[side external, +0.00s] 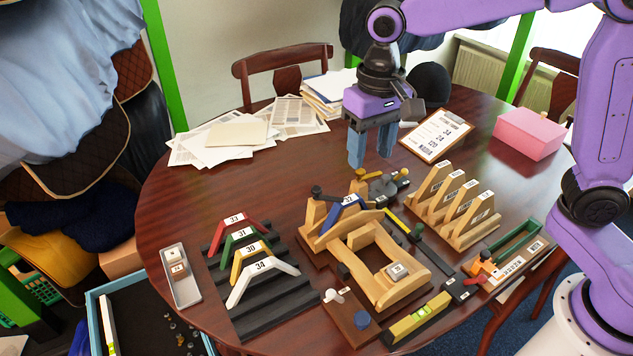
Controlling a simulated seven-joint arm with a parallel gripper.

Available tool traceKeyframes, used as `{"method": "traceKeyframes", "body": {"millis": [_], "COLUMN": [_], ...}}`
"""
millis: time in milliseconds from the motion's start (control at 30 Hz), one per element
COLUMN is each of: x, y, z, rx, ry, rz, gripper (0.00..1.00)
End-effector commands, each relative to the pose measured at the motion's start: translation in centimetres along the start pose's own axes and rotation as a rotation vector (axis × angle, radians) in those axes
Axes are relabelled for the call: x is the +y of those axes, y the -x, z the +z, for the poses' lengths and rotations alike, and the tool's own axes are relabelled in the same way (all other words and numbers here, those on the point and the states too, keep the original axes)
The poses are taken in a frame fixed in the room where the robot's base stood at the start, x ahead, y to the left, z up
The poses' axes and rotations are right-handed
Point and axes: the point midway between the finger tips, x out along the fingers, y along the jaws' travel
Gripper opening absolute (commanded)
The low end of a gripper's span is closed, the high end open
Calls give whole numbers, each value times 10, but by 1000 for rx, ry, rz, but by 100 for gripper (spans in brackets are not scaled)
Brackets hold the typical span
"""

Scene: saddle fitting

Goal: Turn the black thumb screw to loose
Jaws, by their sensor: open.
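My gripper (371,153) hangs open and empty, blue fingers pointing down, above the back of the wooden saddle stand (384,285). A small black knob (317,191) shows at that end's left side and looks like the thumb screw. My gripper is above and to the right of it, apart from it.
A dark metal device (384,187) lies below my gripper. Numbered arches stand on a black rack (268,296) at left. A wooden slotted rack (455,232) stands at right, a clipboard (437,134) behind it. A spirit level (418,317) lies in front.

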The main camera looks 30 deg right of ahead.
Motion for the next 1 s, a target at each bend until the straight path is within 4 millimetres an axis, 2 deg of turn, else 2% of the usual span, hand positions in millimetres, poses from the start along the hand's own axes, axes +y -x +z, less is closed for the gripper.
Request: {"method": "traceKeyframes", "body": {"millis": [33, 100, 300, 500, 633, 767, 867, 1000], "x": [-6, -12, -20, -19, -17, -16, -16, -15], "y": [0, 0, -2, -6, -7, -11, -20, -42], "z": [-17, -38, -96, -134, -146, -149, -148, -147], "rx": [-1, -2, -4, -6, -5, -6, -7, -8], "ry": [-70, -174, -465, -687, -760, -780, -780, -779], "rz": [2, 3, 8, 11, 11, 13, 14, 15], "gripper": [52, 52, 52, 52, 52, 52, 52, 52]}}
